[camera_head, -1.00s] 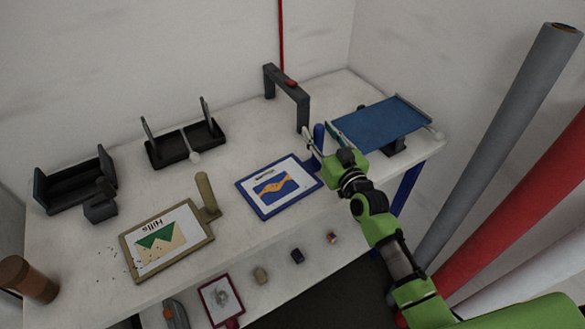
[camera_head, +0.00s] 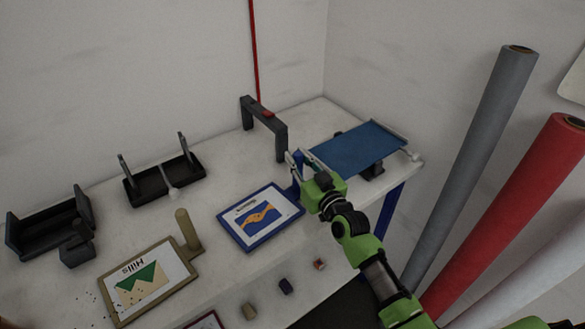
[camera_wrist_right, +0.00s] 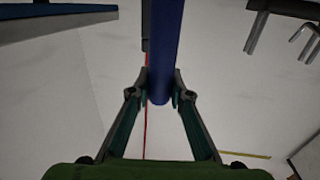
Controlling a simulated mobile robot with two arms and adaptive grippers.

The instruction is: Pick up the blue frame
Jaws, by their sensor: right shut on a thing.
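The blue frame (camera_head: 232,222) holds a white picture with a blue and orange design and shows near the middle of the head view, at the worktable. Its upright blue handle (camera_wrist_right: 165,40) rises at its right corner. My right gripper (camera_head: 301,168) is shut on this handle; in the right wrist view its two fingers (camera_wrist_right: 160,92) press on the blue bar from both sides. I cannot tell whether the frame touches the table or hangs just above it. My left gripper is out of view.
A tan frame (camera_head: 186,279) marked "Hills" lies to the left. Black holders (camera_head: 155,187) stand behind, with a dark arch (camera_head: 281,145) near the wall. A blue panel (camera_head: 357,150) on a stand is close to the right gripper. Grey (camera_head: 470,160) and red (camera_head: 515,215) rolls stand right.

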